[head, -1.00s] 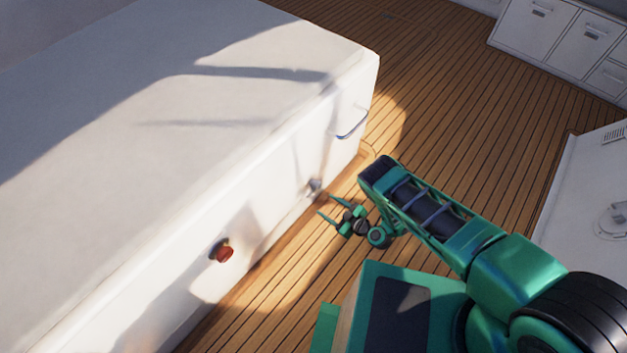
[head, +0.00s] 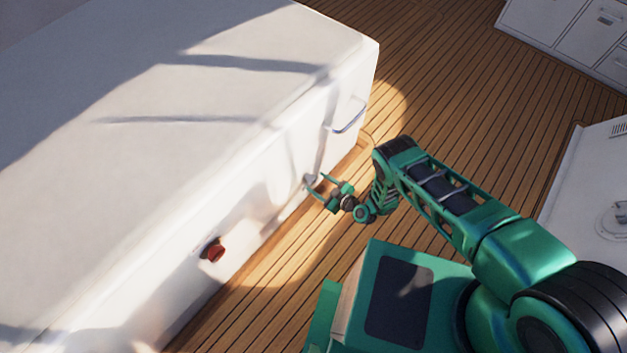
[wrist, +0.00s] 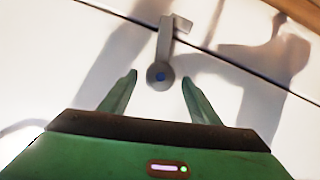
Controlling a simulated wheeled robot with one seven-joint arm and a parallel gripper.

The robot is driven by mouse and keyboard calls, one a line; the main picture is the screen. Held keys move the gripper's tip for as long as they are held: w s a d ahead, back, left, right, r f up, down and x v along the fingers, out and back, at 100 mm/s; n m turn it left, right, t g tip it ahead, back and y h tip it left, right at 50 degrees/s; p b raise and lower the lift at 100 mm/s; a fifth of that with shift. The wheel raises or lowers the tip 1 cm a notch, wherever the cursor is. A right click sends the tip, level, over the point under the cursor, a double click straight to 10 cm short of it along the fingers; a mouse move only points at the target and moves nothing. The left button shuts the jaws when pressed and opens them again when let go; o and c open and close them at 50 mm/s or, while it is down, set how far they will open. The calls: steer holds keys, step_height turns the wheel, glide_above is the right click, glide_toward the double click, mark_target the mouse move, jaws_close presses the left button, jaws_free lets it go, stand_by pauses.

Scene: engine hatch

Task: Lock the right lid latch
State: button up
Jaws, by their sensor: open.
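The latch is a small grey lever (wrist: 166,42) with a round hub and a blue centre, on the white hatch side in the wrist view. Its lever crosses the dark seam and ends in a bent tip. In the head view the latch (head: 309,180) is a small grey piece on the box's side, partly hidden by my gripper. My gripper (head: 316,183) is open close to it. In the wrist view my two green fingers (wrist: 159,77) stand either side of the hub, with gaps on both sides. I cannot tell how far their tips are from the surface.
The white hatch box (head: 120,150) fills the left. A red knob (head: 214,251) sticks out of its side nearer me, and a blue-grey handle (head: 349,120) is farther along. Wooden deck (head: 440,95) is clear beyond my arm. White cabinets (head: 580,35) stand at upper right.

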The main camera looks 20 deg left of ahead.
mark_target(315, 181)
steer(key=shift+x, duration=2)
steer(key=c, duration=1.1)
